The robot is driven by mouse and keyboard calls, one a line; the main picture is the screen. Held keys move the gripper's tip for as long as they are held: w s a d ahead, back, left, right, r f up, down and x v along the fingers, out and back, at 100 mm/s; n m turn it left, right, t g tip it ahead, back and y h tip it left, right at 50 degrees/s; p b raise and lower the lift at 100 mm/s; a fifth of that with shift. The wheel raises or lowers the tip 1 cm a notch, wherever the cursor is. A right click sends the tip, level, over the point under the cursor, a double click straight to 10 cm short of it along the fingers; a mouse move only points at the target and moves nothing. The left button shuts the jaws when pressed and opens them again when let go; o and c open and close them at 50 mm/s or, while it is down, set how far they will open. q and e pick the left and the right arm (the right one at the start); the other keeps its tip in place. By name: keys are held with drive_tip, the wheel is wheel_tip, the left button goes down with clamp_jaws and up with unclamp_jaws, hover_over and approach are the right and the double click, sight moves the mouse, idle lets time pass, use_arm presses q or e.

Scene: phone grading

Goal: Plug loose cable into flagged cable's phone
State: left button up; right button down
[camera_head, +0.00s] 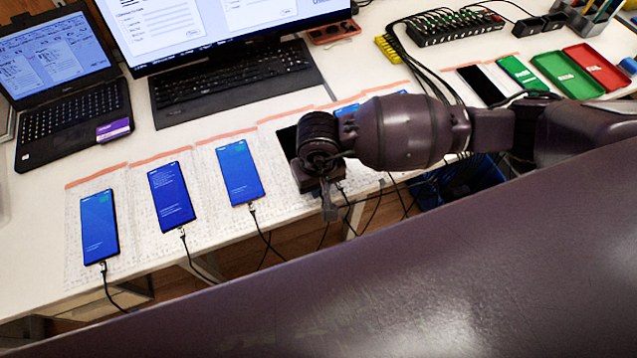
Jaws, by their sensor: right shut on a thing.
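My right gripper (329,205) is at the table's front edge, just below a dark-screened phone (286,140) that my wrist partly covers. It is shut on what looks like a cable end; the fingers hide most of it. Three blue-screened phones, the left (99,228), middle (171,196) and right (239,173), lie on white mats with cables at their lower ends. Another blue-screened phone (347,109) is mostly hidden behind my right arm. Several dark cables hang near the gripper. I cannot make out a flag on any. My left gripper is not in view.
A laptop (66,105), a keyboard (235,80) and a monitor (215,25) stand behind the phones. A multi-port hub (455,28) feeds a cable bundle. Green (566,75) and red (597,68) trays and another dark phone (482,85) lie at the right.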

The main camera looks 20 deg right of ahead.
sight(321, 193)
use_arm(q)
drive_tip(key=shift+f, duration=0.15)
use_arm(e)
drive_tip(key=shift+w, duration=0.1)
idle(0.6)
drive_tip(key=c, duration=1.1)
unclamp_jaws()
drive_tip(key=shift+r, duration=0.1)
drive_tip(key=shift+s+r+p, duration=0.25)
drive_tip(key=shift+r+p, duration=0.45)
drive_tip(key=shift+r, duration=0.55)
drive_tip(key=shift+s+r+p, duration=0.25)
drive_tip(key=shift+r+p, duration=0.4)
drive_tip(key=shift+r, duration=0.55)
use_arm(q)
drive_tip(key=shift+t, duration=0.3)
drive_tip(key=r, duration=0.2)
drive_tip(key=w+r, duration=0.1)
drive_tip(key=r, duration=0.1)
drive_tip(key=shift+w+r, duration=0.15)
